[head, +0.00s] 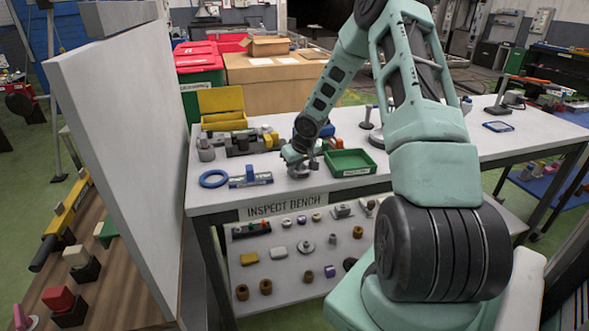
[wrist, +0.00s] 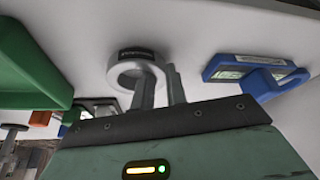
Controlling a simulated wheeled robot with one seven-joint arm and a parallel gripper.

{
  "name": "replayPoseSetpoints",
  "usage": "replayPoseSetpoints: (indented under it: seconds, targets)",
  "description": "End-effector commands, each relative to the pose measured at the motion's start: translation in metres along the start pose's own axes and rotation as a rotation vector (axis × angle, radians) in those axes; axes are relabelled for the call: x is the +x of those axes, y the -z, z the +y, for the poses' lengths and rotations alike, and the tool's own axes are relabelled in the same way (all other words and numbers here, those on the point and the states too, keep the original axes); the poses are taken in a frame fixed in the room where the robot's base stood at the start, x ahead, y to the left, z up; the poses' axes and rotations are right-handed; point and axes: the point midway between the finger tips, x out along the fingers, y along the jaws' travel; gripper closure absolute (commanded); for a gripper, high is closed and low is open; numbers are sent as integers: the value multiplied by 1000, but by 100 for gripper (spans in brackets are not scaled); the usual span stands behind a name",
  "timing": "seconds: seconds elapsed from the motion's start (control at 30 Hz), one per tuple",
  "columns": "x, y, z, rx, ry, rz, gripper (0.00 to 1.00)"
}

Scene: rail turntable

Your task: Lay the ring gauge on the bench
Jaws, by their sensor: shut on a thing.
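The ring gauge is a thick grey metal ring with a dark label (wrist: 122,72) in the wrist view. My gripper (wrist: 160,86) is shut on the near right part of its wall, with one finger at the inside of the ring and one outside. In the head view my gripper (head: 299,160) points down over the front part of the white inspect bench (head: 330,190), and the ring gauge (head: 299,173) shows as a small grey shape below it. The ring is flat and at or very close to the bench top; I cannot tell whether it touches.
A green tray (head: 349,162) stands close to the right of my gripper. A blue-and-grey instrument (head: 250,179) and a blue ring (head: 213,179) lie to the left. A yellow bin (head: 221,105) and several parts stand behind. A tall white panel (head: 125,150) rises at the left.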

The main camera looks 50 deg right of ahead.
Motion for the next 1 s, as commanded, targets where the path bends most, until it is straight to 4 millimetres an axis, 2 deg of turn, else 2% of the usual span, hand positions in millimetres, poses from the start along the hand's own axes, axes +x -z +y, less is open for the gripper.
replayPoseSetpoints:
  seconds: [0.23, 0.27, 0.33, 0.6, 0.73, 0.87, 1.0]
  targets:
    - [2, -1, 0, 0, 0, 1, 100]
    - [2, -1, 0, 0, 0, 0, 83]
    - [2, -1, 0, 0, 0, 0, 64]
    - [1, 0, 0, 0, 0, 0, 64]
    - [-6, 1, 0, 1, 0, 2, 64]
    - [-27, 2, 1, 3, -2, 3, 64]
    - [-58, 2, 2, 4, -3, 3, 64]
